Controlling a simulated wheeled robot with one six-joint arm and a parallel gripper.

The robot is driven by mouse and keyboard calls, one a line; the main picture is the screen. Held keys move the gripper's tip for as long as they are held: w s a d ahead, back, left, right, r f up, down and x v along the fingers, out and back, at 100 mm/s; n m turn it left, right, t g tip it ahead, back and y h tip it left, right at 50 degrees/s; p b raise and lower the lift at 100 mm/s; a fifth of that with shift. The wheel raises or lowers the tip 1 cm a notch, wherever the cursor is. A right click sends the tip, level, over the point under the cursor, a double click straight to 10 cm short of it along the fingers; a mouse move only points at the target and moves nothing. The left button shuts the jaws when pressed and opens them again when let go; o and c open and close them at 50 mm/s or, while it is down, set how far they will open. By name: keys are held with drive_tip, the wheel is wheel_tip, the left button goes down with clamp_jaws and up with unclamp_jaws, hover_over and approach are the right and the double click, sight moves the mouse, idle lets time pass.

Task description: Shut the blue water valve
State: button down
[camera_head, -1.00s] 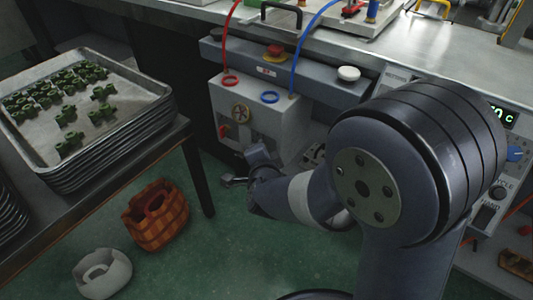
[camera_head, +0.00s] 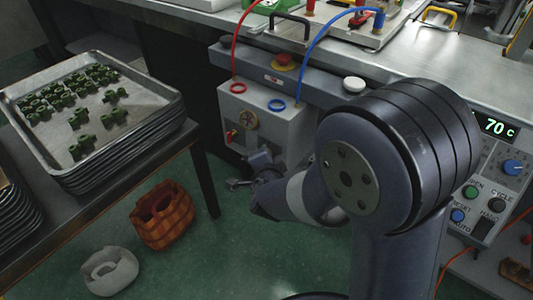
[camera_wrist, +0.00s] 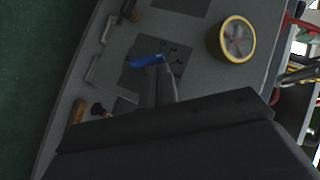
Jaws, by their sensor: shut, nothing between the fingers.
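The blue water valve shows in the wrist view as a small blue lever (camera_wrist: 147,61) on a dark square of a grey panel. My gripper (camera_wrist: 162,84) is shut and empty, its narrow fingers pointing at the panel just below the lever in the picture. The tips are close to the lever; I cannot tell whether they touch it. In the head view the grey-white box (camera_head: 285,124) carries a red ring and a blue ring (camera_head: 277,105) at its hose ends. The blue lever is not visible there; my arm stands before that part.
A yellow-rimmed wheel (camera_wrist: 237,39) sits on the panel, right of the lever. Metal handles (camera_wrist: 92,70) line its left edge. In the head view, a tray of green parts (camera_head: 100,135) on a table and a brown basket (camera_head: 162,215) stand left.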

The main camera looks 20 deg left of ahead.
drive_tip(key=shift+a+r+n+g+h+p, duration=0.15)
drive_tip(key=shift+r+n+g+h+p, duration=0.2)
drive_tip(key=shift+p, duration=1.8)
drive_tip(key=h+p, duration=0.1)
drive_tip(key=p, duration=0.5)
drive_tip(key=a+n+g+h+p, duration=0.1)
drive_tip(key=p, duration=0.5)
drive_tip(key=w+a+n+g+h+p, duration=0.1)
drive_tip(key=p, duration=0.5)
drive_tip(key=shift+r+n+h+p, duration=0.15)
drive_tip(key=shift+n+h+p, duration=0.1)
drive_tip(key=shift+h+p, duration=0.1)
drive_tip(key=shift+a, duration=0.1)
drive_tip(key=shift+a+f, duration=0.2)
drive_tip(key=shift+r+p, duration=0.8)
drive_tip(key=shift+r, duration=0.05)
